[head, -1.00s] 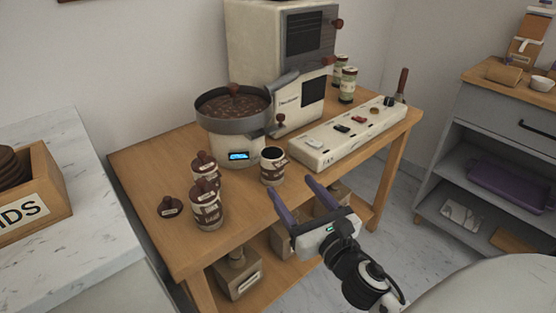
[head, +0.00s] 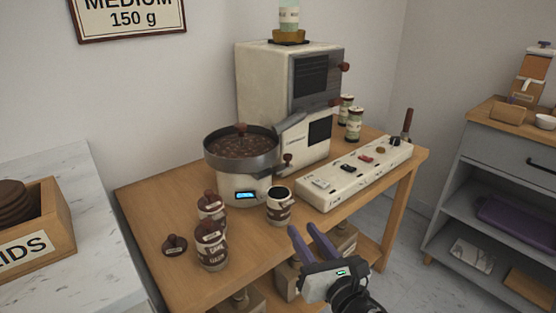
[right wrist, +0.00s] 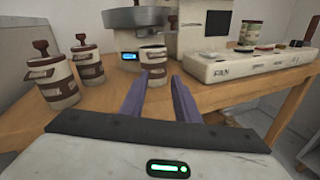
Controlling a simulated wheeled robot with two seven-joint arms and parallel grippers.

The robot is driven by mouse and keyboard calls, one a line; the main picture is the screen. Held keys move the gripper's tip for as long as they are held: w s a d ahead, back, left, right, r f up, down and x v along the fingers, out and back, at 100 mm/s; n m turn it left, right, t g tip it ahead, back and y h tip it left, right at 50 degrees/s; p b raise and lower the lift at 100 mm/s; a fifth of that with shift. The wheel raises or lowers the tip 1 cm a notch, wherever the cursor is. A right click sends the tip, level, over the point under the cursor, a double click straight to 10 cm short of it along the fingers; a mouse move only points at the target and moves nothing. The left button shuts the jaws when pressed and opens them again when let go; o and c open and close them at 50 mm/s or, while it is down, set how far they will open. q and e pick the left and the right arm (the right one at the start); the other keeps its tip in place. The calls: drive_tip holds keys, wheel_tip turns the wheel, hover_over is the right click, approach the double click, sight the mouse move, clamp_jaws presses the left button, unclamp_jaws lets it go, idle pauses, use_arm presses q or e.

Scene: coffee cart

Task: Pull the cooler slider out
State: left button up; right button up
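The cooler (head: 242,163) is a round dark-rimmed pan of brown beans at the front of the coffee roaster (head: 290,90). A small blue display (head: 246,195) is on its base. I cannot tell for sure which part is its slider; a small dark red knob (head: 287,158) sits at the cooler's right side. My right gripper (head: 307,230) is open and empty, its purple fingers reaching toward the table's front edge. In the right wrist view its fingers (right wrist: 160,82) point toward an open canister (right wrist: 153,65), with a gap between. My left gripper is not in view.
A white control panel (head: 335,190) with several switches lies right of the cooler. Lidded canisters (head: 211,246) and a loose lid (head: 174,245) stand at the table's (head: 150,210) front left. The open canister is in front of the cooler.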

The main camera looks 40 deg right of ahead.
drive_tip(key=f+m+g, duration=0.1)
drive_tip(key=m, duration=0.2)
drive_tip(key=s+f+m+g+h, duration=0.1)
drive_tip(key=m, duration=0.1)
drive_tip(key=s+d+f+m+g, duration=0.1)
drive_tip(key=m, duration=0.2)
drive_tip(key=shift+s+f+m, duration=0.25)
drive_tip(key=shift+m, duration=0.05)
clamp_jaws()
drive_tip(key=s+a+f+m+g+y, duration=0.5)
drive_tip(key=s+a+f+m+g, duration=0.6)
drive_tip(key=m, duration=0.8)
drive_tip(key=s+a+f+m+t+y, duration=0.1)
drive_tip(key=a+f+t+y, duration=0.2)
drive_tip(key=a+f+t, duration=0.2)
drive_tip(key=shift+s+a+f+t, duration=0.25)
drive_tip(key=shift+a+f+t, duration=0.15)
drive_tip(key=shift+a+f, duration=1.4)
drive_tip(key=shift+a+r, duration=0.1)
